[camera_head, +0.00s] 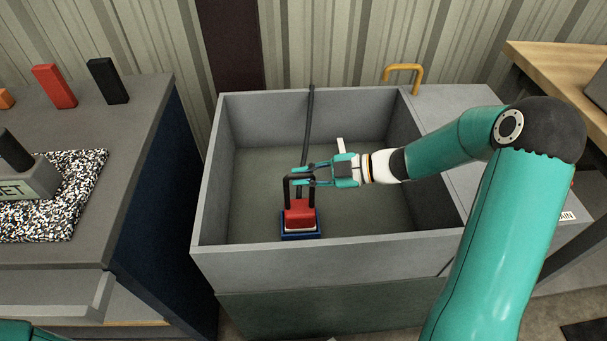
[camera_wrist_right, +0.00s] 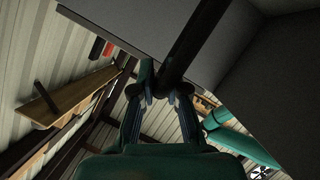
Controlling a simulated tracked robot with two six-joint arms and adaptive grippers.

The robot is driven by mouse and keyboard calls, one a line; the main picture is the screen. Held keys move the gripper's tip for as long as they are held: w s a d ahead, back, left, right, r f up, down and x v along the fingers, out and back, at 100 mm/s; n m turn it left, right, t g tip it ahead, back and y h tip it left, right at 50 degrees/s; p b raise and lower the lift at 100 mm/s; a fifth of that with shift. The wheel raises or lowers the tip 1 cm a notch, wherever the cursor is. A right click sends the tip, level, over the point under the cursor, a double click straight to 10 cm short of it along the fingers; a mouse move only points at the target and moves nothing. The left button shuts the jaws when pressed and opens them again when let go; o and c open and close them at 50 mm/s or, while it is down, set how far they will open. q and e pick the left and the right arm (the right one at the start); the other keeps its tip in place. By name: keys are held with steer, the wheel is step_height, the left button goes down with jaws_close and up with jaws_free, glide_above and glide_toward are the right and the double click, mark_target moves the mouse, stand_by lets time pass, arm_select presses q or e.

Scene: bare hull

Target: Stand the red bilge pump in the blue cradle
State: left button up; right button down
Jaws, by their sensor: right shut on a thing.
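The red bilge pump (camera_head: 299,214) has a black loop handle and stands upright in the blue cradle (camera_head: 301,236), inside the grey open-topped hull box. My right gripper (camera_head: 296,178) reaches in from the right and is shut on the pump's black handle. In the right wrist view the fingers (camera_wrist_right: 163,97) close around a black bar (camera_wrist_right: 195,40). Whether the pump is fully seated on the cradle's floor is hidden. My left gripper is out of view; only a teal piece of my arm shows at the bottom left.
The grey hull box (camera_head: 325,272) has walls on all sides of the pump. A black hose (camera_head: 308,125) runs down its back wall. A yellow handle (camera_head: 403,70) is at the back right. The left bench holds a red block (camera_head: 54,87), a black block (camera_head: 108,81) and a speckled mat (camera_head: 75,190).

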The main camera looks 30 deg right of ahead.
steer(key=shift+f+b, duration=0.6)
steer(key=shift+f, duration=0.3)
steer(key=c, duration=1.1)
jaws_free()
steer(key=shift+f, duration=0.1)
steer(key=v, duration=1.2)
